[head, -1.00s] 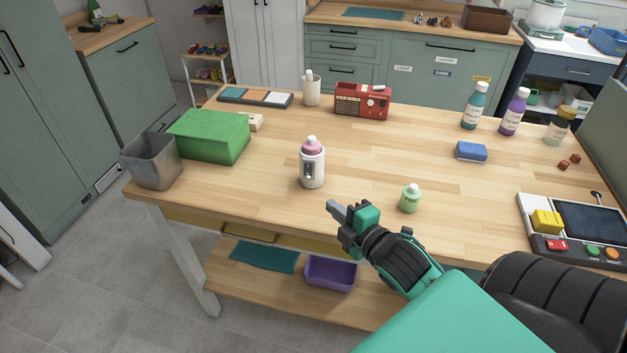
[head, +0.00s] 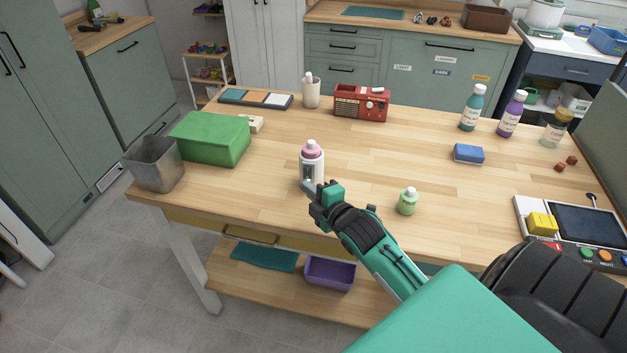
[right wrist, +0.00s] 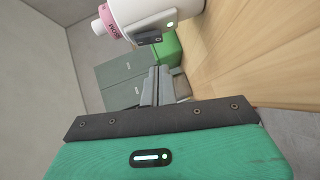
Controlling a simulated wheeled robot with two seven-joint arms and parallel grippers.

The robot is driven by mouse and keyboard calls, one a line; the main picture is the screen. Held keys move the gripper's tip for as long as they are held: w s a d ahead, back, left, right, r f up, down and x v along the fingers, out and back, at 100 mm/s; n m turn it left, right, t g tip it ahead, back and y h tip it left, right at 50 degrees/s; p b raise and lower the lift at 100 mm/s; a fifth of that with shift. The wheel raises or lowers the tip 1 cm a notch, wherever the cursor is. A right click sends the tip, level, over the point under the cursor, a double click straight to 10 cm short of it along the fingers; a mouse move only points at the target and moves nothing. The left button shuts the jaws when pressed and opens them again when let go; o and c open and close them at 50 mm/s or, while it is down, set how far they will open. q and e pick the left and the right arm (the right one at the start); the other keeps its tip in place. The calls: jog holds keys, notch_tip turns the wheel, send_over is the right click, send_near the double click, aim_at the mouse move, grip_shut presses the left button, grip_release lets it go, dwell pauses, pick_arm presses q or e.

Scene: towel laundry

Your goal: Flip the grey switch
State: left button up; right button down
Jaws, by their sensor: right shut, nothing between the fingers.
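A white bottle-shaped device (head: 312,154) with a pink collar and white cap stands upright near the table's front edge. A small dark grey switch housing (right wrist: 148,39) is on its side, with a green light beside it in the right wrist view. The switch's position is too small to tell. My right gripper (head: 309,185) is shut and empty, its fingertips at the lower front of the device in the head view. In the right wrist view the fingertips (right wrist: 158,78) show just below the housing, seemingly apart from it. My left gripper is not in view.
A small green bottle (head: 407,201) stands right of my right gripper. A green box (head: 211,138) and a metal bin (head: 154,164) are at the left. A red radio (head: 361,104) stands behind.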

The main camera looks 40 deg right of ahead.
aim_at(310, 178)
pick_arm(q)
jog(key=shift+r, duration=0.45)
pick_arm(e)
jog(key=shift+w+d+f, duration=0.2)
jog(key=shift+w+d, duration=0.3)
jog(key=shift+d, duration=0.15)
jog(key=shift+w+d+f, duration=0.15)
jog(key=shift+w+d, duration=0.3)
jog(key=shift+d, duration=0.15)
